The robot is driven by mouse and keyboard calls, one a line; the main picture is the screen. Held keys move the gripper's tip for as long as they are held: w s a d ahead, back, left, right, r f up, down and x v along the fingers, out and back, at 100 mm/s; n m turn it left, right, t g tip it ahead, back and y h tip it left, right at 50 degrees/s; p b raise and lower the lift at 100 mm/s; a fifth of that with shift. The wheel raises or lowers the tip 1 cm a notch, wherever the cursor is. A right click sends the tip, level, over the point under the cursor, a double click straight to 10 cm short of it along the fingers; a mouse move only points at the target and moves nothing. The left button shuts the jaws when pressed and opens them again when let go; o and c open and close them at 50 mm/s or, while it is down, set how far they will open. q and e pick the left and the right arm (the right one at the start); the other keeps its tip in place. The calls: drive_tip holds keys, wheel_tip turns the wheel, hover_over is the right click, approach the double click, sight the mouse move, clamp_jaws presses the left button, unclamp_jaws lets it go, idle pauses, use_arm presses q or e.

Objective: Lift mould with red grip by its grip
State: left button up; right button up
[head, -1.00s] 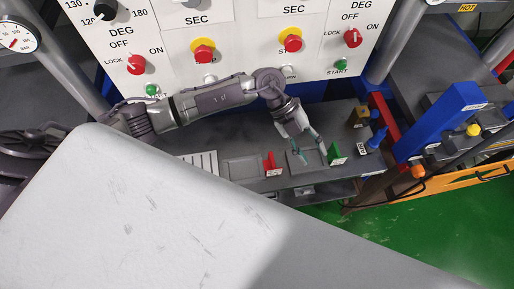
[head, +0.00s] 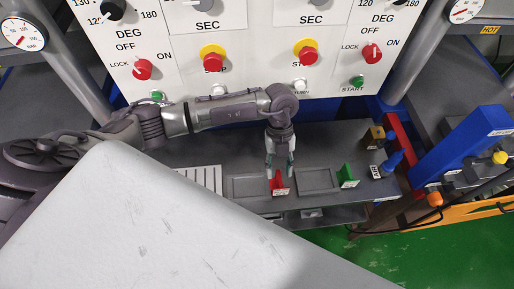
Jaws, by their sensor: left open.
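The mould with the red grip is a flat dark plate on the grey bench, at the middle right of the head view. Its red grip (head: 278,184) stands up at the plate's right side with a small white label. My left gripper (head: 280,174) points down at the red grip, its fingers open, one to each side in the picture. I cannot tell whether the fingertips touch the grip. The right gripper is not in view.
A second mould plate (head: 318,181) with a green grip (head: 347,176) lies just to the right. A slotted rack (head: 203,180) is at the left. A brown block (head: 375,137) and a blue piece (head: 393,161) stand farther right. The control panel (head: 250,45) rises behind.

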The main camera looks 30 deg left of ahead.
sight(280, 178)
use_arm(q)
drive_tip(key=b+x, duration=0.2)
drive_tip(key=x, duration=0.2)
clamp_jaws()
drive_tip(key=shift+r, duration=0.1)
